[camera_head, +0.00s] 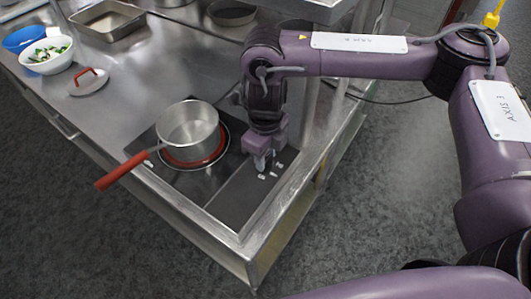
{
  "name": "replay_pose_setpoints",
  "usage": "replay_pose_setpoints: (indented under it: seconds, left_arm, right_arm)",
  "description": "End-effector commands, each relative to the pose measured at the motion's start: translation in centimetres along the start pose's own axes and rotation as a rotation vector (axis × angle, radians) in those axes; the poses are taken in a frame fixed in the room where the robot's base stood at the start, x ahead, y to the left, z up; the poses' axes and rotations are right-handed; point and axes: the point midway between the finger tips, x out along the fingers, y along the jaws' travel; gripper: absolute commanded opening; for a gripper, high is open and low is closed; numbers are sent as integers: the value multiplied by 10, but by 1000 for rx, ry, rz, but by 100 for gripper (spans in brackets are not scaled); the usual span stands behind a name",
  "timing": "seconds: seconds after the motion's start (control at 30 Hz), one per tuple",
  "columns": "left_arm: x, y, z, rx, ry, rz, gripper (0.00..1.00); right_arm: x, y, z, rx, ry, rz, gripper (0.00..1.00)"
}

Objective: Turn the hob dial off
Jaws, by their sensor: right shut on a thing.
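The hob (205,183) is a black panel set in the steel counter, with a red glowing ring under a steel saucepan. My right gripper (261,163) points down over the strip to the right of the ring and is shut on the hob dial, which its fingers mostly hide. Small white marks show on the panel beside the fingertips. The saucepan (188,127) stands upright on the ring, its red handle (121,171) pointing to the lower left. My left gripper is not in view.
A lid (88,83) with a red handle lies on the steel counter (120,110). A white bowl (47,57) with food, a blue bowl (24,38) and a metal tray (106,20) stand at the back left. A steel post and shelf rise behind my right arm.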

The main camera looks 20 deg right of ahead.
Motion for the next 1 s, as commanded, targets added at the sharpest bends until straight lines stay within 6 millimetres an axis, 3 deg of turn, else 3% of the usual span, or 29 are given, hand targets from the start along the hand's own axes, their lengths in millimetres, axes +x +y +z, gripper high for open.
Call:
replay_pose_setpoints:
  seconds: [0.17,0.2,0.33,0.67,1.0]
  left_arm:
    - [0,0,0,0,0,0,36]
    - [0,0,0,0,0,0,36]
    - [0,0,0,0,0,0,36]
    - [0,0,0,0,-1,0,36]
    - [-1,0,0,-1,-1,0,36]
  right_arm:
    - [-2,-1,1,0,-3,-3,10]
    - [-2,-1,1,1,-3,-3,38]
    - [-1,-1,1,1,-2,-2,55]
    - [-4,0,0,0,-2,-2,55]
    - [-52,-1,1,-1,-5,-6,55]
